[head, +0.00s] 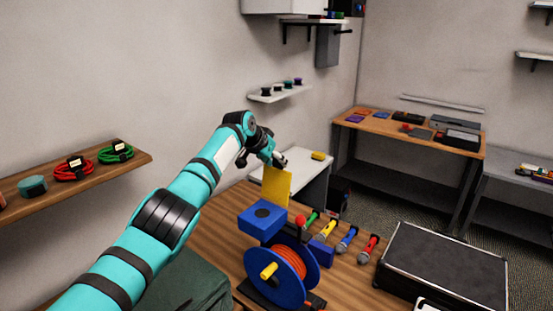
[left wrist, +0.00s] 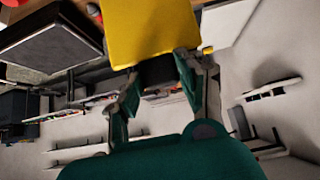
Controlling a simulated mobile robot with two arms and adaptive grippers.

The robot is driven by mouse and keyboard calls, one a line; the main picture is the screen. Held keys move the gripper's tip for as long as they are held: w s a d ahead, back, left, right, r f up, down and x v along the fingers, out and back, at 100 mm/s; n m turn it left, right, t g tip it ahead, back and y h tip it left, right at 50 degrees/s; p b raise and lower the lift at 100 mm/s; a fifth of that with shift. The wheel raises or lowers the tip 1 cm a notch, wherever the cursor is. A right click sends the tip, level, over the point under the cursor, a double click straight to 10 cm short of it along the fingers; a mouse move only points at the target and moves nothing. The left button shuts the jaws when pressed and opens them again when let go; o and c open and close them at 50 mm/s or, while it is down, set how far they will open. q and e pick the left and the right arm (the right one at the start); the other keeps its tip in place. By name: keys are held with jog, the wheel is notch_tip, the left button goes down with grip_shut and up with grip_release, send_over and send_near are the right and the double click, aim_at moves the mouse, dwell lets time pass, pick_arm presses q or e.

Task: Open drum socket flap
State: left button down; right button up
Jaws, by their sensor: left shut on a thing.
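The cable drum (head: 284,275) is blue with orange cable and a yellow crank knob (head: 268,270), and stands on the wooden table. A blue socket box (head: 262,218) sits on top of it, with a dark round spot on its upper face. The yellow flap (head: 276,186) stands upright at the back edge of the box. My left gripper (head: 274,160) is shut on the flap's upper edge. In the left wrist view the flap (left wrist: 150,32) fills the top middle, between the fingers. My right gripper is not in view.
Several coloured microphones lie right of the drum, and a black flight case (head: 440,275) stands beyond them. A green cloth-like object (head: 185,290) lies left of the drum. A wooden shelf (head: 75,185) with coiled cables is on the left wall.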

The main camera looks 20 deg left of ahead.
pick_arm(q)
jog(key=shift+r, duration=0.15)
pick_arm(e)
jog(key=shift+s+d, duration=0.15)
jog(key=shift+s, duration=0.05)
pick_arm(q)
jog(key=c, duration=1.2)
grip_release()
jog(key=o, duration=0.4)
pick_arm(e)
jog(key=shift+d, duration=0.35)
pick_arm(q)
jog(key=v, duration=1.1)
jog(key=shift+s+r, duration=0.2)
jog(key=shift+s, duration=0.2)
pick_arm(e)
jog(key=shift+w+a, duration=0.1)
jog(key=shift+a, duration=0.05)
